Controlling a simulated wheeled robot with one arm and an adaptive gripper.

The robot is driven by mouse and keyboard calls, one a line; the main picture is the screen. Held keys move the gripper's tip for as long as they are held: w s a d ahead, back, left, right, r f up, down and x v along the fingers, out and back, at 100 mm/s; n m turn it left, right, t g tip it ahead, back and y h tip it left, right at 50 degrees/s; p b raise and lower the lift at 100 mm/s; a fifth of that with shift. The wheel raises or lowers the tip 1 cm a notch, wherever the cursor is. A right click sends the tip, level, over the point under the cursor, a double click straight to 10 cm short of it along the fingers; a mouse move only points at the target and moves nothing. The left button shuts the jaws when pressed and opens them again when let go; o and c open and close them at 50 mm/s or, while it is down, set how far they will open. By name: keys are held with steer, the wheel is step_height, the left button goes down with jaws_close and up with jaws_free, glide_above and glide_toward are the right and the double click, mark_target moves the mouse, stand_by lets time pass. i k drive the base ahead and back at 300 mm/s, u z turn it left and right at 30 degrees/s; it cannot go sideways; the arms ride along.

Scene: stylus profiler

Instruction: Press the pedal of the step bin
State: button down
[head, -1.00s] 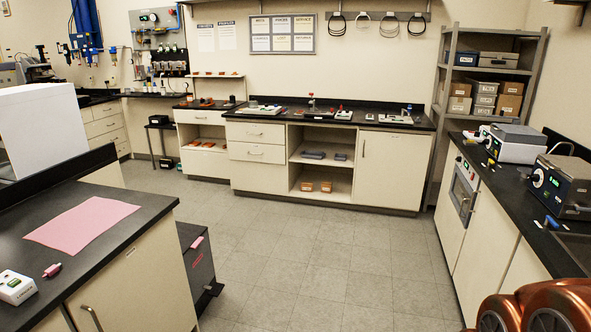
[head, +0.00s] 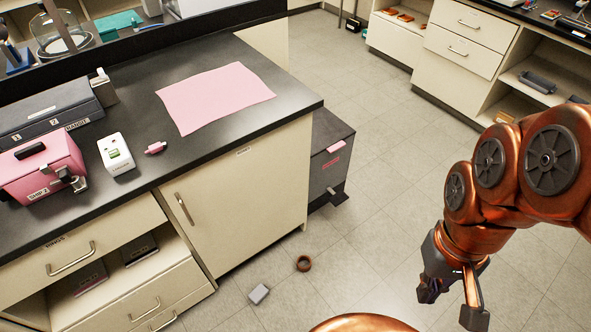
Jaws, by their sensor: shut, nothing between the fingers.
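The step bin (head: 325,165) is a dark grey box with a pink label, standing on the floor against the end of the black-topped bench. Its pedal (head: 337,197) is a small dark plate sticking out low at the front, just above the floor. The bin's left side is partly hidden by the bench cabinet. My gripper (head: 452,302) is shut and empty, pointing down at the lower right. It is well to the right of the pedal and nearer to the camera, apart from it.
A brown ring (head: 304,263) and a small grey block (head: 259,294) lie on the floor before the bench cabinet (head: 240,195). A pink sheet (head: 214,97) and a pink case (head: 40,170) are on the benchtop. Tiled floor (head: 385,215) between bin and gripper is clear.

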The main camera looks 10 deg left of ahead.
mark_target(338, 198)
steer(key=u, duration=0.45)
steer(key=i, duration=1.1)
steer(key=u, duration=0.35)
